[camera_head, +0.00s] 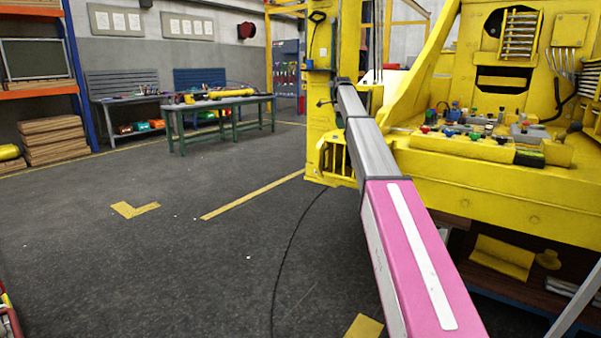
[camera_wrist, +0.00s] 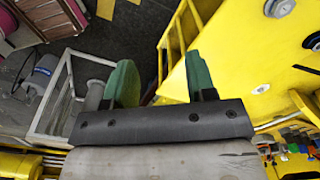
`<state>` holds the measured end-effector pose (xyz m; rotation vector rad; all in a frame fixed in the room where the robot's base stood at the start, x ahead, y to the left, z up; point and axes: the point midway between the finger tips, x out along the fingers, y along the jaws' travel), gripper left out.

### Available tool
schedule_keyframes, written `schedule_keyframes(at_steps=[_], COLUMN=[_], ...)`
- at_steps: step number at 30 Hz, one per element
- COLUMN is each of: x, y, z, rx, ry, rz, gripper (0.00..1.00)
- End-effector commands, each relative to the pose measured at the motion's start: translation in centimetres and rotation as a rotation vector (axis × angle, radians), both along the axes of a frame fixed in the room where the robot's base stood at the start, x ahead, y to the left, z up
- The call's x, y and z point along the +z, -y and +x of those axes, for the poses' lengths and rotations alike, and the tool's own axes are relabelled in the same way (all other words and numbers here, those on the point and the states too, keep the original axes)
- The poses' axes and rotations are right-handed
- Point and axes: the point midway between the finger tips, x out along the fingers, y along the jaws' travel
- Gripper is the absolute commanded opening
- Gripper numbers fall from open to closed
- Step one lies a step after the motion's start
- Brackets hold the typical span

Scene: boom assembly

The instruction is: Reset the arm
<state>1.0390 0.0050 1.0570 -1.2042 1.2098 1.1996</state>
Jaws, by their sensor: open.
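My gripper (camera_wrist: 160,80) shows in the wrist view, with its two green fingers wide apart and nothing between them. Dark floor and the yellow machine's edge lie beyond the fingers. The gripper cannot be made out in the head view. A long pink and grey beam (camera_head: 412,248) runs through the head view from the bottom centre up to the yellow machine (camera_head: 480,190). The machine also fills the right of the wrist view (camera_wrist: 240,65).
A pale metal frame (camera_wrist: 62,100) stands left of the fingers in the wrist view. Several small coloured parts lie on the machine's ledge (camera_head: 400,142). A green workbench (camera_head: 220,103) and a rack (camera_head: 78,75) stand far back. The floor (camera_head: 170,255) at left is mostly clear.

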Motion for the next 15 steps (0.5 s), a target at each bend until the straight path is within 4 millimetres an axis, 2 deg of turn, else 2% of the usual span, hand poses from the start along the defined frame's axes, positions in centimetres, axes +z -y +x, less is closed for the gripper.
schedule_keyframes(at_steps=[5,11,15], x=[-3.5,-8.7,-13.8], y=[0.0,0.1,0.1], z=[-2.1,-5.0,-8.4], rx=[0.063,0.167,0.275], ry=[-0.002,-0.003,-0.004], rz=[0.0,-0.001,-0.001], gripper=[0.51,0.51,0.51])
